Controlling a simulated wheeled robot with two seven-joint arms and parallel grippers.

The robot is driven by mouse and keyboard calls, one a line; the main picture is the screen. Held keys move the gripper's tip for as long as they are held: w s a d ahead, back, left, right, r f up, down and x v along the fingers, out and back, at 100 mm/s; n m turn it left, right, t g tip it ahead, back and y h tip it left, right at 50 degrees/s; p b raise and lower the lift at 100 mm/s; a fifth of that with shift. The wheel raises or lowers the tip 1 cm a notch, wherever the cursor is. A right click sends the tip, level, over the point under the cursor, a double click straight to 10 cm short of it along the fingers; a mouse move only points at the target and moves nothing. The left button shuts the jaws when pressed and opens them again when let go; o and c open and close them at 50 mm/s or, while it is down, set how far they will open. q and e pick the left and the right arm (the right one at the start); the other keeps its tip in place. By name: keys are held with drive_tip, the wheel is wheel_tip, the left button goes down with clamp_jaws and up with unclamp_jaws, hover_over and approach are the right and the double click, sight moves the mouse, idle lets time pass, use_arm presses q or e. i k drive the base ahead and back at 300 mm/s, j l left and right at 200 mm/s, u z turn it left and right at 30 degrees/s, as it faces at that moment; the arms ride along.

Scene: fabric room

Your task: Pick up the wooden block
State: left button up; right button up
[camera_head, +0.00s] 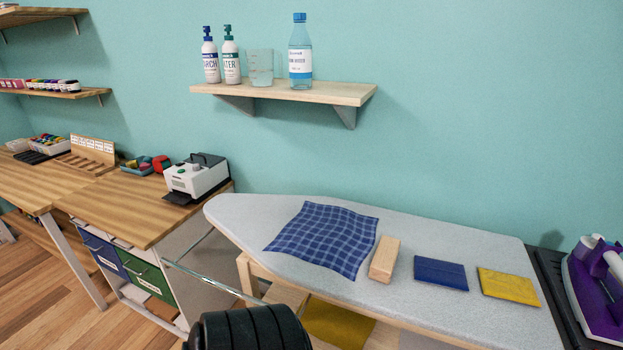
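The wooden block (385,259) is a pale, oblong piece lying on the grey ironing board (240,212). It is just right of a blue checked cloth (325,238) and left of a folded dark blue cloth (440,273). I cannot tell whether its left side touches the checked cloth. Neither of my grippers shows in the head view. Nothing covers the block.
A folded yellow cloth (509,287) lies farther right. A purple iron (598,288) stands at the right edge. A black ribbed cylinder shows at the bottom. A wall shelf (290,91) with bottles hangs above. A wooden desk (130,203) stands left.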

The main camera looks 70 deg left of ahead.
sight(383, 266)
drive_tip(key=j+u, duration=0.1)
drive_tip(key=u, duration=1.4)
drive_tip(key=l+z, duration=0.3)
drive_tip(key=k+l+z, duration=0.1)
drive_tip(key=l+z, duration=0.2)
drive_tip(key=l, duration=0.1)
